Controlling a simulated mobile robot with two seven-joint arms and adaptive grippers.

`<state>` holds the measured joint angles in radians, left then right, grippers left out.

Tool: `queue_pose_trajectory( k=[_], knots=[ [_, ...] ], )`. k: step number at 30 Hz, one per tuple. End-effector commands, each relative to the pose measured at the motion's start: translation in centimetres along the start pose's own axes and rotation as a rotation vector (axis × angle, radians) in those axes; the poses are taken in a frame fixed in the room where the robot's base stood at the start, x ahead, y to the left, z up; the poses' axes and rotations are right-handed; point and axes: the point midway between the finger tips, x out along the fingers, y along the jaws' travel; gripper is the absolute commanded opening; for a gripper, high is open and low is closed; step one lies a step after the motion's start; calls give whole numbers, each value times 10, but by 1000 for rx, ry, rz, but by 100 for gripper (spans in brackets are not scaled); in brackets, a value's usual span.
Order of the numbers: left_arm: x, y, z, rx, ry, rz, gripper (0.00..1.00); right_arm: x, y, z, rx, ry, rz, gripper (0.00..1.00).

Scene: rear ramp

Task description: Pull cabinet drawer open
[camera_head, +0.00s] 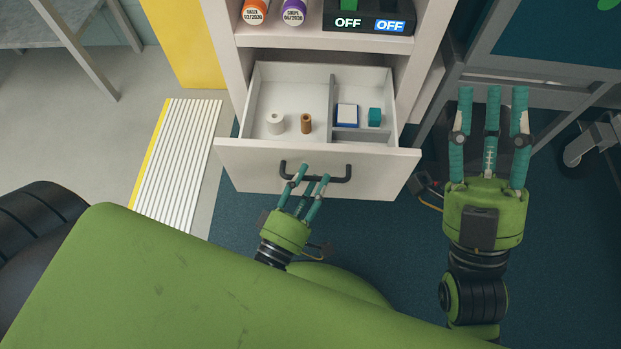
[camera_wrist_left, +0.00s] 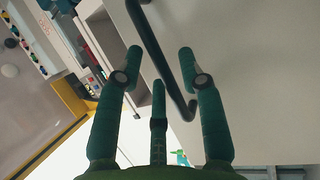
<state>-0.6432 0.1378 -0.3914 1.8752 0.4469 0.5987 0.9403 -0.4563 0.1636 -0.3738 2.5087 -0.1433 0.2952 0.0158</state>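The cabinet drawer (camera_head: 255,165) is pulled out, with its inside showing. Its dark bar handle (camera_head: 334,180) is on the pale front. My left gripper (camera_head: 310,177) is at the handle, its teal fingers overlapping the bar in the head view. In the left wrist view the handle (camera_wrist_left: 155,50) runs slantwise between the spread outer fingers of the left gripper (camera_wrist_left: 161,60). The fingers look open, and I cannot tell whether any touches the bar. My right gripper (camera_head: 492,92) is open and empty, right of the drawer.
The drawer holds a white roll (camera_head: 275,123), a brown cylinder (camera_head: 306,123), a blue-and-white block (camera_head: 347,116) and a teal cube (camera_head: 375,117). A shelf above holds bottles (camera_head: 293,11) and a black box (camera_head: 368,42). A grey frame (camera_head: 480,78) stands near my right gripper.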

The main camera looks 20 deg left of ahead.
Motion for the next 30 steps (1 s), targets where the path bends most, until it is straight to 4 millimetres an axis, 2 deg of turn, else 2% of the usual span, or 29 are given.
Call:
queue_pose_trajectory(
  k=[11,14,24,30],
  knots=[
    [-5,0,0,-1,0,-1,43,0,0,0,0,1,1,40],
    [-18,-1,0,-1,-2,-4,43,0,0,0,0,1,0,40],
    [-89,-1,0,-2,-2,-5,43,0,0,0,0,1,0,40],
    [-114,0,0,-1,-1,-2,43,0,0,0,0,1,0,40]
  ],
)
